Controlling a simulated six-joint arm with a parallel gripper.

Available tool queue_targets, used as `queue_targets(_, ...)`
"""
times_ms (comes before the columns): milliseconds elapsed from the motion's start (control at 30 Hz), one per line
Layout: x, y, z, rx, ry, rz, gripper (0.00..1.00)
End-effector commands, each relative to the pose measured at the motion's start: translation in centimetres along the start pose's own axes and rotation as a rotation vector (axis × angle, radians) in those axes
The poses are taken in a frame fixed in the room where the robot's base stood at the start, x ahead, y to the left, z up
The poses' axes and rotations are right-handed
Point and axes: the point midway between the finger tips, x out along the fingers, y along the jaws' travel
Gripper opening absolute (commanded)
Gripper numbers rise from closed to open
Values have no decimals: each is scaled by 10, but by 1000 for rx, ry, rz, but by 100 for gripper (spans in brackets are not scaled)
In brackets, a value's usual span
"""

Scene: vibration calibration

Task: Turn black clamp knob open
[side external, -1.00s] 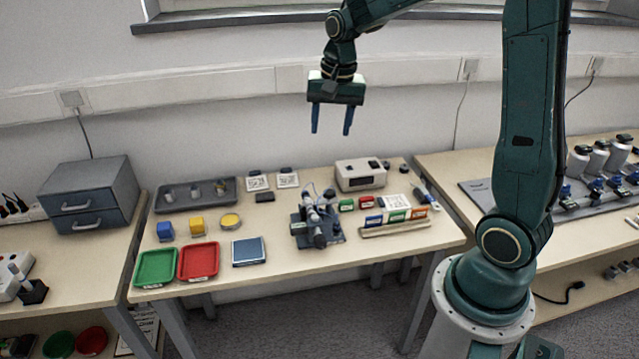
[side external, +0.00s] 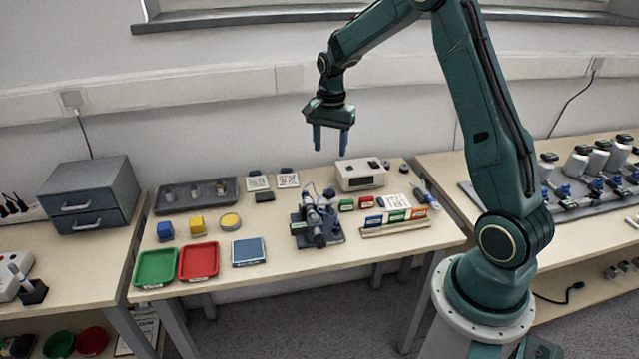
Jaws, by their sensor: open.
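The clamp fixture (side external: 316,222), a dark grey device with cylindrical parts and thin wires, stands on the middle table. A black round knob-like part (side external: 320,240) shows at its front; I cannot tell for certain that it is the clamp knob, or how far it is turned. My gripper (side external: 331,150) is open and empty, with blue fingers pointing down. It hangs in the air above the back of the table, higher than the fixture and apart from it.
A white instrument box (side external: 360,174) stands behind the fixture on the right. A blue square plate (side external: 249,251), a red tray (side external: 198,261) and a green tray (side external: 155,268) lie left. A grey tray (side external: 196,196) is at back left.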

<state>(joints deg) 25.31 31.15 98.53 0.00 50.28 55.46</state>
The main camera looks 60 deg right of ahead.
Motion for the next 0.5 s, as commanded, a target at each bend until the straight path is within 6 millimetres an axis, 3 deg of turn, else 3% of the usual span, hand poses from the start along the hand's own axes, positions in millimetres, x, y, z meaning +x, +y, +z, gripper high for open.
queue_targets(267,22,1,1,-1,-3,4,51)
queue_targets(500,57,1,1,-1,-3,4,51)
